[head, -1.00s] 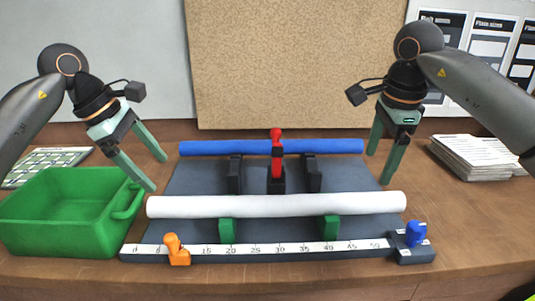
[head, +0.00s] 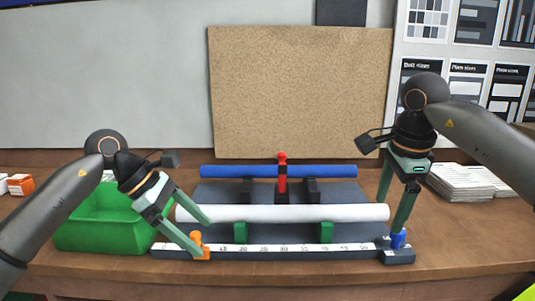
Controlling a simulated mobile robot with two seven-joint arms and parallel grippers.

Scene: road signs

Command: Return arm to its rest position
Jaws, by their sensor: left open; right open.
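My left gripper (head: 203,238) is open and empty, with its fingertips by the orange stop (head: 202,252) at the left end of the ruler strip (head: 270,248). My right gripper (head: 390,218) is open and empty. One of its fingers reaches down in front of the white tube's right end, just above the blue knob (head: 398,240). I cannot tell whether either gripper touches these parts. The white tube (head: 285,213) lies across green supports (head: 241,232). The blue tube (head: 235,171) lies behind it, at a red upright clamp (head: 282,180).
A green bin (head: 95,238) stands at the left, partly hidden by my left arm. A stack of papers (head: 465,181) lies at the right. A cork board (head: 300,90) stands behind the fixture. The wooden table's front strip (head: 300,280) is clear.

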